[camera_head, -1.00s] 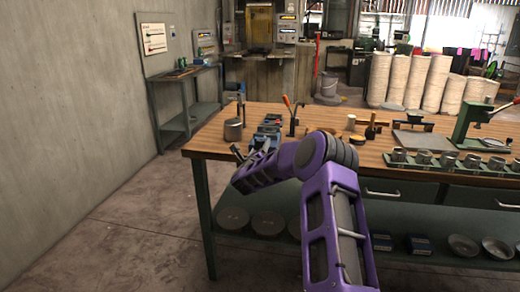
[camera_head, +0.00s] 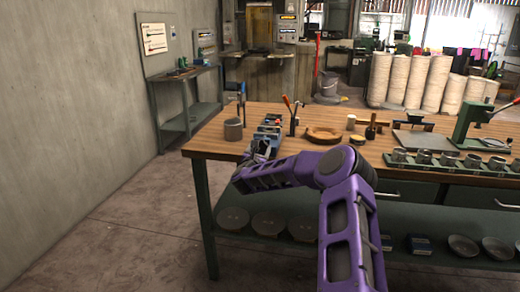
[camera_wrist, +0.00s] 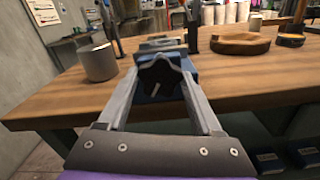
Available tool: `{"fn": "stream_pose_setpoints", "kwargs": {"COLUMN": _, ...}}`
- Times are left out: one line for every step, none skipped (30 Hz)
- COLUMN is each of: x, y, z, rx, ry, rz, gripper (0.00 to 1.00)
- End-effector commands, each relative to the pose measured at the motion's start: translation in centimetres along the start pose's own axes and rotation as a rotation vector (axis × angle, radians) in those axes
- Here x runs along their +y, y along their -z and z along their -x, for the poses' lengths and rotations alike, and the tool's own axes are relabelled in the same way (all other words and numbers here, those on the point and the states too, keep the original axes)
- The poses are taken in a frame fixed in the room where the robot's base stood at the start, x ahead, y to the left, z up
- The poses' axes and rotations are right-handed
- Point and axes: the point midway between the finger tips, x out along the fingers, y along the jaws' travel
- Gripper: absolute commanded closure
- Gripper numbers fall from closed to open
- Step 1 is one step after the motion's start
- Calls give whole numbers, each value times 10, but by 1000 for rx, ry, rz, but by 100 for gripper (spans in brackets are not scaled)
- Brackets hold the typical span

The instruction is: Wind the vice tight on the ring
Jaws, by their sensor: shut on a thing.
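The vice (camera_head: 270,132) is a blue and grey tool standing at the left front of the wooden bench. Its dark lobed knob (camera_wrist: 160,76) faces me in the wrist view, with the blue body and grey jaws (camera_wrist: 162,44) behind it. My gripper (camera_wrist: 161,72) has one finger on each side of the knob and is shut on it. In the head view my gripper (camera_head: 258,152) is small at the vice's near end. I cannot make out a ring between the vice jaws. A brown wooden ring-shaped piece (camera_head: 323,135) lies flat on the bench to the right.
A grey cylinder (camera_head: 233,130) stands left of the vice, with a blue upright tool (camera_head: 242,98) behind it. An upright tool with a red handle (camera_head: 290,112) stands just right of the vice. A rack of metal cups (camera_head: 420,158) and a green press (camera_head: 470,122) are farther right.

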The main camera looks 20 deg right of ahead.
Motion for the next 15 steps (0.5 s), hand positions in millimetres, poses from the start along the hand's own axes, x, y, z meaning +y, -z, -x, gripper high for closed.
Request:
{"fn": "stream_pose_setpoints", "kwargs": {"x": 0, "y": 1, "z": 0, "rx": 2, "ry": 1, "rz": -26, "gripper": 89}}
{"fn": "stream_pose_setpoints", "kwargs": {"x": 0, "y": 1, "z": 0, "rx": 2, "ry": 1, "rz": -43, "gripper": 89}}
{"fn": "stream_pose_setpoints", "kwargs": {"x": 0, "y": 1, "z": 0, "rx": 2, "ry": 1, "rz": -60, "gripper": 89}}
{"fn": "stream_pose_setpoints", "kwargs": {"x": 0, "y": 1, "z": 0, "rx": 2, "ry": 1, "rz": -74, "gripper": 89}}
{"fn": "stream_pose_setpoints", "kwargs": {"x": 0, "y": 1, "z": 0, "rx": 2, "ry": 1, "rz": -87, "gripper": 89}}
{"fn": "stream_pose_setpoints", "kwargs": {"x": 0, "y": 1, "z": 0, "rx": 2, "ry": 1, "rz": -100, "gripper": 89}}
{"fn": "stream_pose_setpoints", "kwargs": {"x": 0, "y": 1, "z": 0, "rx": 2, "ry": 1, "rz": -109, "gripper": 89}}
{"fn": "stream_pose_setpoints", "kwargs": {"x": 0, "y": 1, "z": 0, "rx": 2, "ry": 1, "rz": -118, "gripper": 89}}
{"fn": "stream_pose_setpoints", "kwargs": {"x": 0, "y": 1, "z": 0, "rx": 2, "ry": 0, "rz": -127, "gripper": 89}}
{"fn": "stream_pose_setpoints", "kwargs": {"x": 0, "y": 1, "z": 0, "rx": 2, "ry": 0, "rz": -133, "gripper": 89}}
{"fn": "stream_pose_setpoints", "kwargs": {"x": 0, "y": 1, "z": 0, "rx": 2, "ry": 0, "rz": -137, "gripper": 89}}
{"fn": "stream_pose_setpoints", "kwargs": {"x": 0, "y": 1, "z": 0, "rx": 1, "ry": 0, "rz": -143, "gripper": 89}}
{"fn": "stream_pose_setpoints", "kwargs": {"x": 0, "y": 1, "z": 0, "rx": 1, "ry": 0, "rz": -146, "gripper": 89}}
{"fn": "stream_pose_setpoints", "kwargs": {"x": 0, "y": 1, "z": 0, "rx": 1, "ry": 0, "rz": -149, "gripper": 89}}
{"fn": "stream_pose_setpoints", "kwargs": {"x": 0, "y": 1, "z": 0, "rx": 1, "ry": 0, "rz": -152, "gripper": 89}}
